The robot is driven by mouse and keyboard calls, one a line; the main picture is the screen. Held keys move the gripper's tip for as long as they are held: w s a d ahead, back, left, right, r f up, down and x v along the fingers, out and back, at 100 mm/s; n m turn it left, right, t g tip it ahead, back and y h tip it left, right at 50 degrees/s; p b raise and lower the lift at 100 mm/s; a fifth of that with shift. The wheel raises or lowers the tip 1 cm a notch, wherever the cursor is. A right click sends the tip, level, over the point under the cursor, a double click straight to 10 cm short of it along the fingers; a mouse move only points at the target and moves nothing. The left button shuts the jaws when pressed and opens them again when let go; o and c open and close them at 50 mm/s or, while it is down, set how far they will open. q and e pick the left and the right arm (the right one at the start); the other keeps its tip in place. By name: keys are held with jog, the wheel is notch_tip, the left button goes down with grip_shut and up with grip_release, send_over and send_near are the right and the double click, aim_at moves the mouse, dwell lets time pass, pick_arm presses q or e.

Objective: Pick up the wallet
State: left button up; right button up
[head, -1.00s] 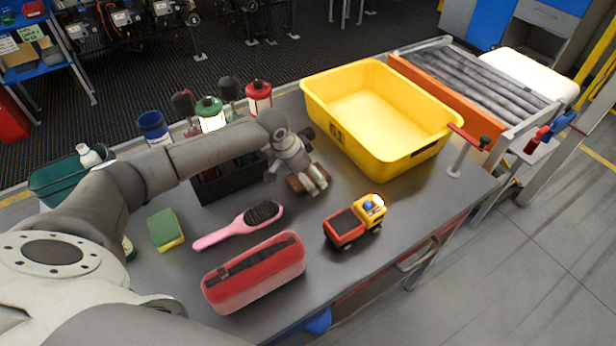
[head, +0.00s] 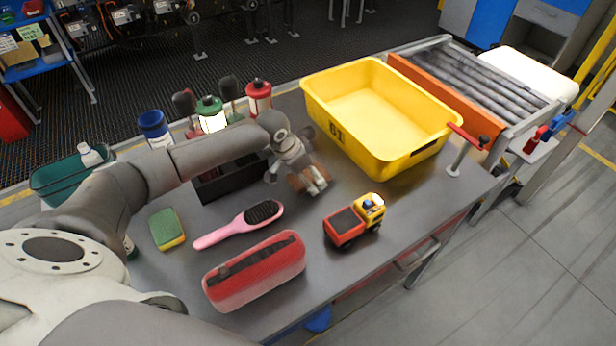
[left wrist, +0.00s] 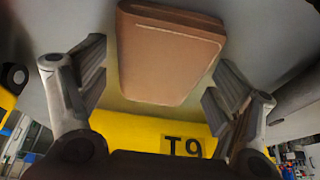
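The wallet (left wrist: 168,55) is a brown, rounded rectangular block. In the left wrist view it lies between the two spread fingers of my left gripper (left wrist: 160,85), with gaps on both sides. In the head view the wallet (head: 296,183) lies on the grey table, mostly hidden by my left gripper (head: 312,182), which points down over it. The left gripper is open and does not visibly touch the wallet. My right gripper does not show in either view.
A yellow bin (head: 440,143) stands close behind and right of the wallet. A dark box (head: 222,186) sits to its left. A toy truck (head: 345,228), pink brush (head: 225,233), red case (head: 255,275) and sponge (head: 167,229) lie in front. Bare table lies between them.

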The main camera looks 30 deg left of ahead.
aim_at(307, 175)
pick_arm(q)
jog(key=shift+s, duration=0.1)
jog(key=c, duration=0.9)
jog(key=shift+b, duration=0.35)
notch_tip(307, 175, up, 10)
jog(key=b, duration=0.1)
jog(key=shift+r, duration=0.25)
